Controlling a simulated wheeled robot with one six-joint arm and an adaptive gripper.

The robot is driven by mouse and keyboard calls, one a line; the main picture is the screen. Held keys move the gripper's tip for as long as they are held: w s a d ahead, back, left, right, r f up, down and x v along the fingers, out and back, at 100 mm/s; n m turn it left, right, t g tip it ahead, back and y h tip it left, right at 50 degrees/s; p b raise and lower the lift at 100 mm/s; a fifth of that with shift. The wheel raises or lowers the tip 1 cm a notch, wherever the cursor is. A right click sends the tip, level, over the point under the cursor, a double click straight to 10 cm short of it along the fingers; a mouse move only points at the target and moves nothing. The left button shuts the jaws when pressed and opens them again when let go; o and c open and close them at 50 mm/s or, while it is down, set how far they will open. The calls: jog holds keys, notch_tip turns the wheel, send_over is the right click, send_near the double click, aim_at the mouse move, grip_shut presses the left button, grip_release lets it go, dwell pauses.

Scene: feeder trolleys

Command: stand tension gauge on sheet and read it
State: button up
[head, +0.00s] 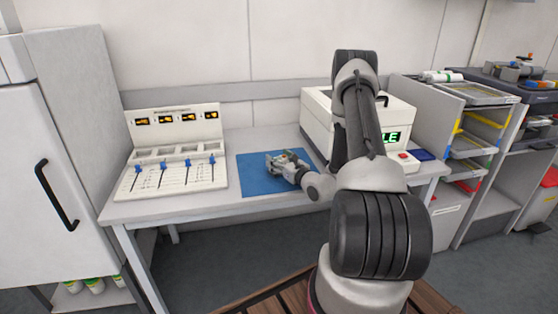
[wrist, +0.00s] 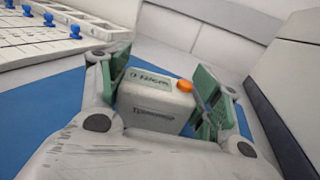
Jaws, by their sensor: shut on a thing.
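My gripper (wrist: 160,100) is shut on a light grey boxy gauge (wrist: 155,110) with an orange button and a small greenish display strip whose text I cannot read reliably. The gauge sits between the green finger pads. In the head view my gripper (head: 282,160) is low over the blue sheet (head: 262,187) on the table, and the gauge is mostly hidden by the fingers there. The blue sheet also shows around the gripper in the wrist view (wrist: 45,125). I cannot tell whether the gauge touches the sheet.
A white panel (head: 175,117) with orange displays and blue pegs stands on the table left of the sheet. A white machine (head: 316,118) with a green display stands to the right, close to my arm. A shelf rack (head: 478,145) is further right, a grey cabinet (head: 75,100) at left.

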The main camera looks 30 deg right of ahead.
jog(key=shift+f, duration=0.1)
jog(key=o, duration=1.3)
